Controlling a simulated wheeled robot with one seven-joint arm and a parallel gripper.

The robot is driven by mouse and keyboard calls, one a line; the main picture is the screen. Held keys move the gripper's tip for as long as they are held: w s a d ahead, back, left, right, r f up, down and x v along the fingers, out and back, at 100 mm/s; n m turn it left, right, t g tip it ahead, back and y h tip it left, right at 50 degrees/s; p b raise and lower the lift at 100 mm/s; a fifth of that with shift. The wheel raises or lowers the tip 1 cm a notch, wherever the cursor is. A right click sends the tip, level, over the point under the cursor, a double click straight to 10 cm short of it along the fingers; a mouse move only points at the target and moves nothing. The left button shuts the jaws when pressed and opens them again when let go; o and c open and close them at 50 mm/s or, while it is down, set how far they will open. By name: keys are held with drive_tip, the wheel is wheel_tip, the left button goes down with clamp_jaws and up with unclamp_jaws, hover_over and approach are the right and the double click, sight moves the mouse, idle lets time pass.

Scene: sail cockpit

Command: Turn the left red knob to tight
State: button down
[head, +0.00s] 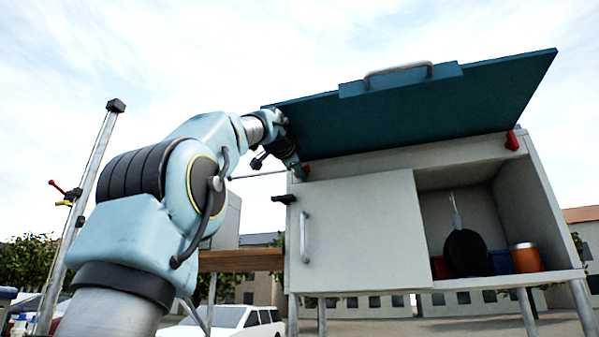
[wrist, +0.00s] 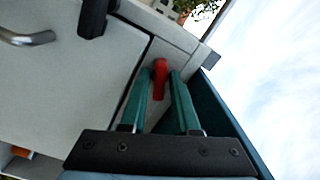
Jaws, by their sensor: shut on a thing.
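The left red knob (head: 305,170) is at the upper left corner of the pale cabinet, below the raised teal lid (head: 420,105). My gripper (head: 297,168) reaches it from the left. In the wrist view the red knob (wrist: 160,70) sits between the two green fingers of my gripper (wrist: 162,80), which is shut on it. The right red knob (head: 512,140) is at the cabinet's upper right corner, away from my gripper.
The cabinet's white door (head: 365,235) has a metal handle (head: 304,237). A black fitting (head: 285,199) sticks out at its left edge. The open compartment holds a dark pan (head: 465,252) and an orange container (head: 526,257). A pole (head: 85,200) stands far left.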

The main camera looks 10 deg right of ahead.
drive_tip(key=shift+r+m, duration=0.1)
drive_tip(key=shift+m, duration=2.2)
drive_tip(key=c, duration=0.8)
unclamp_jaws()
drive_tip(key=shift+c, duration=0.2)
drive_tip(key=shift+s, duration=0.15)
drive_tip(key=b+v, duration=0.5)
drive_tip(key=v, duration=0.5)
drive_tip(key=shift+s+a, duration=0.15)
drive_tip(key=shift+s, duration=0.15)
